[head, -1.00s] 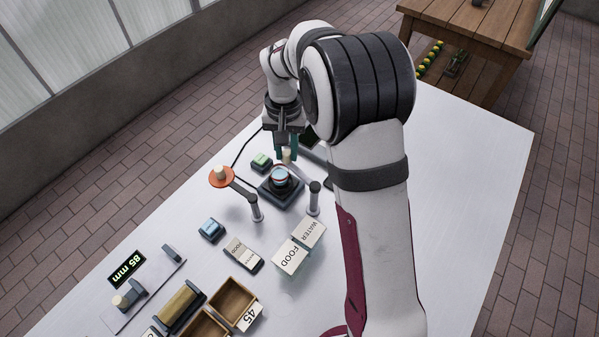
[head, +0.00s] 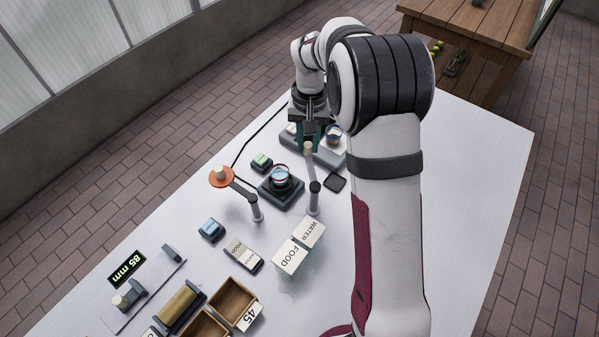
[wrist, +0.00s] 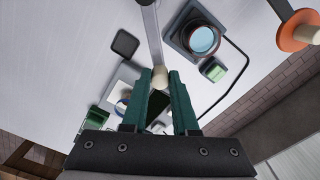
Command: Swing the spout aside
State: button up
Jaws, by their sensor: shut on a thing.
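The spout is a slim grey arm (head: 311,167) on a short grey post (head: 314,200), with a cream knob (head: 308,147) at its free end. In the wrist view the knob (wrist: 160,77) sits between the tips of my green fingers. My gripper (head: 308,137) is shut on the knob. The spout arm points away from the post toward the back, to the right of a dark square base with a round glass cup (head: 280,176). In the wrist view the cup (wrist: 203,40) stands apart from the spout, with nothing over it.
A second post (head: 257,210) carries an arm with an orange disc (head: 221,176) left of the cup. A green-topped block (head: 262,161), a dark square pad (head: 335,183) and a scale-like device (head: 334,148) are nearby. FOOD and WATER cards (head: 291,257) stand in front.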

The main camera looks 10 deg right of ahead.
jog(key=shift+d, duration=0.4)
jog(key=shift+s+d, duration=0.25)
jog(key=shift+d, duration=0.65)
jog(key=shift+s+d, duration=0.25)
jog(key=shift+d, duration=0.6)
jog(key=shift+s+d, duration=0.8)
jog(key=shift+d, duration=0.35)
jog(key=o, duration=1.4)
jog(key=shift+c, duration=0.2)
notch_tip(320, 180, up, 7)
